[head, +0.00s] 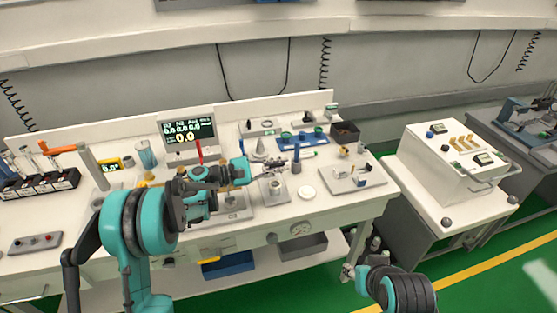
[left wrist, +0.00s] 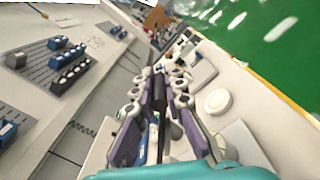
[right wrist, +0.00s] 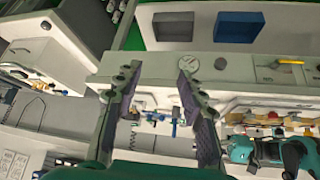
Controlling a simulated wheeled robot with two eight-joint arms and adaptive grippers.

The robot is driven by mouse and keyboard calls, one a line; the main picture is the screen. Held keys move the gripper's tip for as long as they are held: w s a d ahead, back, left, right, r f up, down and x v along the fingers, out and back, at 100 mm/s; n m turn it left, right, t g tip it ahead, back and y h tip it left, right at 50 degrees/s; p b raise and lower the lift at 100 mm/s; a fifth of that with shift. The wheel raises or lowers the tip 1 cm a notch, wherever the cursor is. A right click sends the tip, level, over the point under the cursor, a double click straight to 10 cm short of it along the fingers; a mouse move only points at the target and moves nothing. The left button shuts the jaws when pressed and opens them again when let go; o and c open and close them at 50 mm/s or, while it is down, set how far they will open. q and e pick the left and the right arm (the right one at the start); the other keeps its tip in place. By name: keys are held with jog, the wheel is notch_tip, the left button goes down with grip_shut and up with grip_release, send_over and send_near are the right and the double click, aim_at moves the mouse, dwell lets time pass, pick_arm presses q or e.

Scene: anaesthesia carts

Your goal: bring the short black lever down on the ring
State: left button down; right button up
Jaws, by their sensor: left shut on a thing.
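My left gripper (head: 272,168) is over the middle of the white bench, just above a small light plate with a grey fixture (head: 275,188). In the left wrist view its fingers (left wrist: 168,82) are closed around a slim dark piece, which looks like the short black lever (left wrist: 159,97). The lever's far end and the ring are hidden or too small to tell; I cannot see whether lever and ring touch. My right gripper (right wrist: 155,75) has its fingers wide apart with nothing between them, off the bench's front edge, low at the right in the head view (head: 357,272).
A monitor (head: 188,138) stands at the back of the bench. A white round disc (head: 306,192), a blue tray (head: 300,138) and a dark box (head: 345,131) are near the left gripper. A white cabinet (head: 455,160) stands right of the bench, with green floor between.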

jog(key=shift+f, duration=0.25)
jog(key=shift+c, duration=0.3)
jog(key=shift+w+r, duration=0.1)
jog(key=shift+w, duration=0.05)
jog(key=c, duration=0.5)
jog(key=w+a+r+t, duration=0.1)
jog(key=w+a+r, duration=0.1)
jog(key=w, duration=0.1)
jog(key=w+a+r+n+t, duration=0.1)
jog(key=w+a+r, duration=0.1)
jog(key=w, duration=0.1)
jog(key=w+a+r+t+y, duration=0.1)
jog(key=w+a, duration=0.1)
jog(key=w, duration=0.2)
jog(key=shift+w+r+n, duration=0.1)
jog(key=shift+r+n, duration=0.2)
jog(key=shift+r, duration=0.1)
grip_shut()
notch_tip(320, 180, up, 5)
jog(key=n+t+y, duration=0.2)
jog(key=t+y, duration=0.2)
send_over(272, 165)
jog(key=s+d, duration=0.3)
jog(key=shift+w+a+f, duration=0.15)
jog(key=shift+f, duration=0.95)
jog(key=shift+w+a+f, duration=0.15)
jog(key=shift+f, duration=0.9)
